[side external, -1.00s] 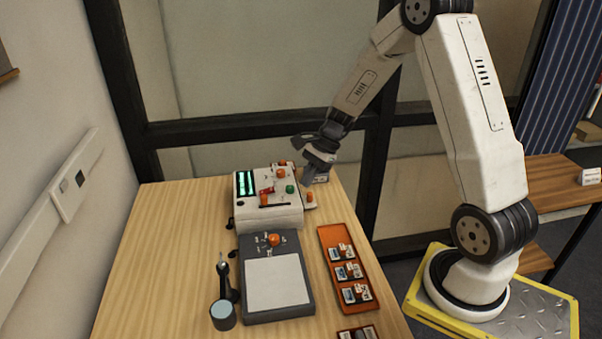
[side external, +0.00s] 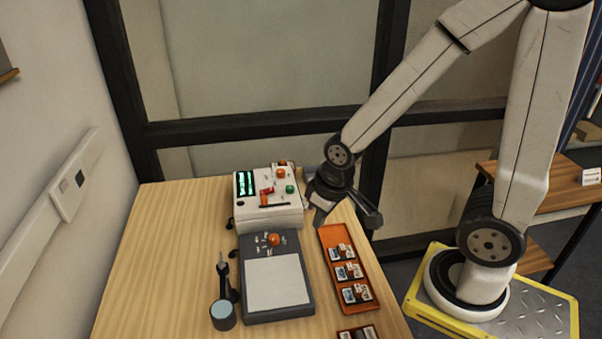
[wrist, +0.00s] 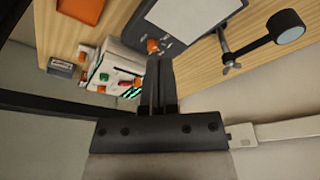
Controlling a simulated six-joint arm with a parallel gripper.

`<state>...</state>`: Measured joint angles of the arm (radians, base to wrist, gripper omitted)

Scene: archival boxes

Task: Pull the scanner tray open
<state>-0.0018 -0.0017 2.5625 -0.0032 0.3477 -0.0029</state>
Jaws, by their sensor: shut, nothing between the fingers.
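The white scanner box (side external: 268,212), with a green-lit screen and coloured knobs, stands at the back of the wooden table. It also shows in the wrist view (wrist: 105,62). A small part with an orange knob (wrist: 83,56) is at its side in the wrist view; I cannot tell surely whether this is the tray or how far out it is. In the side view my gripper hides that side of the box. My gripper (side external: 319,220) is at the box's right, pointing down, its fingers shut and empty. The fingers (wrist: 158,70) overlap the box's edge in the wrist view; contact cannot be told.
A dark grey panel (side external: 250,311) with a white pad and an orange knob lies in front of the box. An orange tray (side external: 328,238) holds several small labelled items at right. A round-headed stand (side external: 223,315) is at left. The table's left side is clear.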

